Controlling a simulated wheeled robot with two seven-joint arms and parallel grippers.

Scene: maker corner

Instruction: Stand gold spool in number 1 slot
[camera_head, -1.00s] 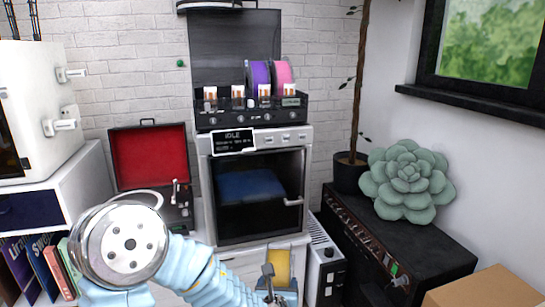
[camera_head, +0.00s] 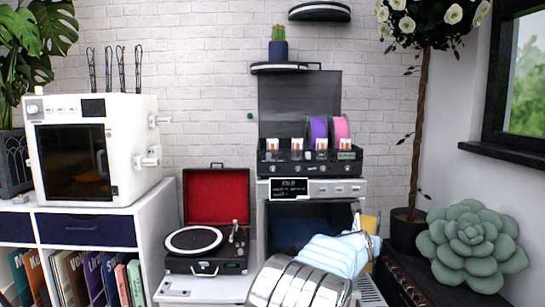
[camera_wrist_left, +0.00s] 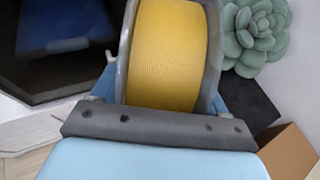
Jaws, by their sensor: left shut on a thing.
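The gold spool (camera_head: 369,226) is partly hidden behind my left arm, in front of the printer's right edge in the head view. It fills the upper middle of the left wrist view (camera_wrist_left: 168,55). My left gripper (camera_head: 366,240) is shut on it; grey finger parts show on both sides of the spool. The black spool rack (camera_head: 283,169) stands on the printer, with several small tags along its front, too small to read. A purple spool (camera_head: 318,128) and a pink spool (camera_head: 341,127) stand in its right half. Its left half holds no spool. My right gripper is out of view.
The printer (camera_head: 318,189) has a dark glass front. A red-lidded record player (camera_head: 206,266) stands to its left. A potted tree (camera_head: 408,230), a green succulent (camera_head: 471,246) and a black unit (camera_head: 405,285) stand to the right. A shelf with a cactus (camera_head: 278,45) hangs above.

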